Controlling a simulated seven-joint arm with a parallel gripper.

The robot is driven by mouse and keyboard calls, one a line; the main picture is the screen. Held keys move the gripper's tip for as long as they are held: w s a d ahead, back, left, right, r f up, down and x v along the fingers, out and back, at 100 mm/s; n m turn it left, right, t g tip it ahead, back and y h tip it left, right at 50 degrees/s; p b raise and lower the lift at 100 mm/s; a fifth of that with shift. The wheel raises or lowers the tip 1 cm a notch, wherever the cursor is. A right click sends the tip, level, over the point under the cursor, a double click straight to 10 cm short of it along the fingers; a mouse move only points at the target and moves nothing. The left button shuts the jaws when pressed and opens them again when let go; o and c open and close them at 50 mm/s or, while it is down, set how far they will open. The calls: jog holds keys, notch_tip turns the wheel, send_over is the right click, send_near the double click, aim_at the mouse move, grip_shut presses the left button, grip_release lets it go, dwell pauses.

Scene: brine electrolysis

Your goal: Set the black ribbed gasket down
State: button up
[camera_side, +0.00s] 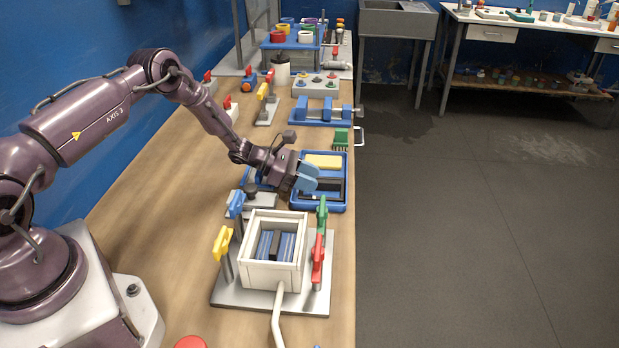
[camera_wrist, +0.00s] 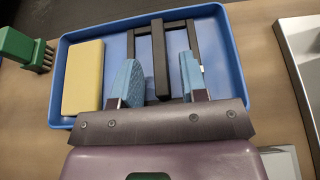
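A black piece with a frame-like outline (camera_wrist: 160,45), which I take to be the gasket, lies in the blue tray (camera_wrist: 230,60). A thicker bar runs through its middle; I cannot make out ribs. In the side view the dark piece (camera_side: 333,187) shows in the tray (camera_side: 324,208). My gripper (camera_wrist: 159,66) is over the tray, with its two light-blue fingers wide apart on either side of the middle bar and gaps to it. In the side view my gripper (camera_side: 309,178) reaches in over the tray's left part and hides some of it.
A yellow block (camera_wrist: 83,77) lies in the tray. A green comb-like brush (camera_side: 341,138) is just behind the tray. A white open box (camera_side: 262,270) with blue and dark plates stands in front, ringed by coloured clamps such as a red one (camera_side: 317,258). A blue vise (camera_side: 318,112) stands farther back.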

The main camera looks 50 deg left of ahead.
jog(key=v, duration=1.2)
jog(key=shift+r, duration=0.35)
jog(key=s+d+r+m+g+y, duration=0.1)
jog(key=s+d+r+m+g, duration=0.25)
jog(key=d+r+m, duration=0.5)
jog(key=s+d+r+m+g+y, duration=0.1)
jog(key=s+d+r+m+g, duration=0.3)
jog(key=r, duration=0.7)
jog(key=s+d+r+m+t+y, duration=0.2)
jog(key=s+r+m+y, duration=0.1)
jog(key=s+m, duration=0.4)
jog(key=s+d+r+m+t+y, duration=0.1)
jog(key=s+d+r+m+y, duration=0.1)
jog(key=s+r+m+y, duration=0.2)
jog(key=s+r+m, duration=0.1)
jog(key=s+m, duration=0.2)
jog(key=s, duration=0.4)
jog(key=shift+s+r+t, duration=0.25)
jog(key=shift+r+t, duration=0.1)
